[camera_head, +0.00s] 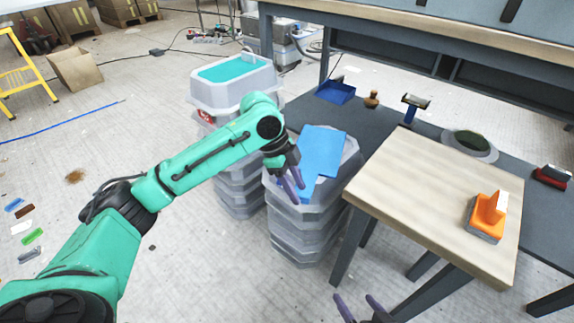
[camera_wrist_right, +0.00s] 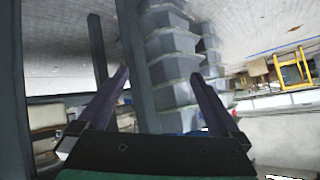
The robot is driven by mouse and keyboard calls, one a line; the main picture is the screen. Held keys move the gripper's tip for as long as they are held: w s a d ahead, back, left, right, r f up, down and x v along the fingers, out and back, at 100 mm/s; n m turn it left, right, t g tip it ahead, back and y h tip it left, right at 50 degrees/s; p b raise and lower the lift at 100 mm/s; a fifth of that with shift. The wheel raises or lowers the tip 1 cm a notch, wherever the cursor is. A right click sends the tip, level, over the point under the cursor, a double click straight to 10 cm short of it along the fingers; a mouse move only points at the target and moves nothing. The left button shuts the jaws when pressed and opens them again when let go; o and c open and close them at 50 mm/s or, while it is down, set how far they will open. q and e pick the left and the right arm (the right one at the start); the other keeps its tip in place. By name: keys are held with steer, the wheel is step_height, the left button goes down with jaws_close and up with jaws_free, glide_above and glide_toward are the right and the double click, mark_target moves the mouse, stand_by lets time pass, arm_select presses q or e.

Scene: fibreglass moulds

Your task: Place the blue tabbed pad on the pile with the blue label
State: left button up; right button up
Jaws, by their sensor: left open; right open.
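A flat blue pad (camera_head: 322,150) lies on top of the front pile of grey moulds (camera_head: 300,232), reaching over its far right rim, with a narrower part toward my left gripper. My left gripper (camera_head: 294,186) is open at the pile's left rim, beside that narrower part; I cannot tell if they touch. A second grey pile (camera_head: 236,92) with a teal top stands behind left and carries a red label (camera_head: 206,117). No blue label is clearly visible. My right gripper (camera_head: 360,304) is open and empty at the bottom edge; the right wrist view shows its spread fingers (camera_wrist_right: 160,78) before stacked moulds.
A wooden-topped table (camera_head: 420,185) stands right of the front pile, holding an orange-handled block (camera_head: 487,215). A dark bench behind carries a blue tray (camera_head: 335,91), a roller (camera_head: 412,106) and a dish of green material (camera_head: 470,143).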

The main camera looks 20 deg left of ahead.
arm_select(q)
steer(key=p+v, duration=0.4)
steer(key=v, duration=0.7)
arm_select(e)
steer(key=s+d+r+g+h, duration=0.4)
steer(key=d+r+g, duration=0.1)
steer(key=d, duration=0.4)
steer(key=shift+d+r, duration=0.15)
steer(key=shift+r, duration=0.15)
arm_select(q)
steer(key=shift+s, duration=0.1)
arm_select(e)
steer(key=shift+s, duration=0.1)
